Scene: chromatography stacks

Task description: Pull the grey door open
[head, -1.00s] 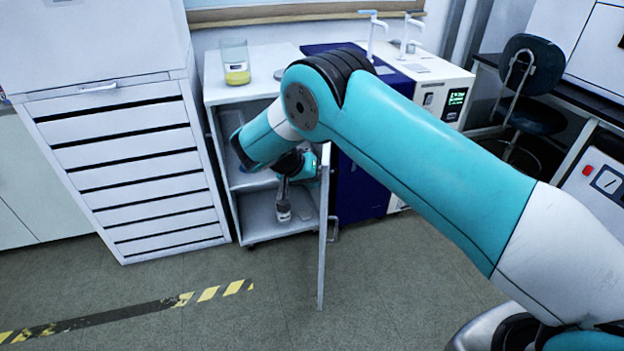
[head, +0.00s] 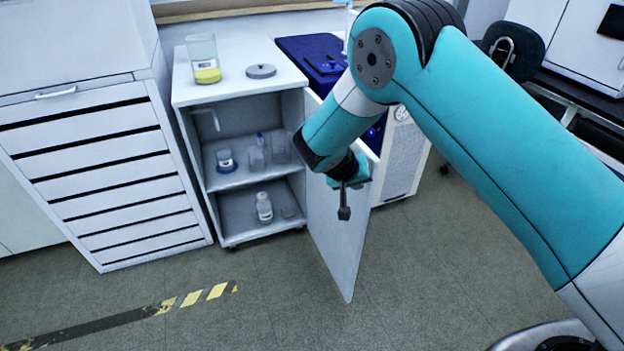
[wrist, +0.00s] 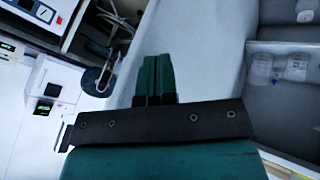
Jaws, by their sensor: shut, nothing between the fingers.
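The grey door (head: 335,240) hangs on the right side of the white cabinet (head: 240,90) and stands wide open, its inner face showing. It also fills the upper middle of the wrist view (wrist: 205,45). My gripper (head: 344,212) is shut and empty, pointing down in front of the door's inner face. The door's handle is not visible.
The cabinet's shelves hold a bottle (head: 264,207) and several small vessels. A beaker with yellow liquid (head: 203,60) and a grey disc (head: 261,71) stand on top. A drawer unit (head: 110,170) is at left. The floor (head: 260,310) in front is clear.

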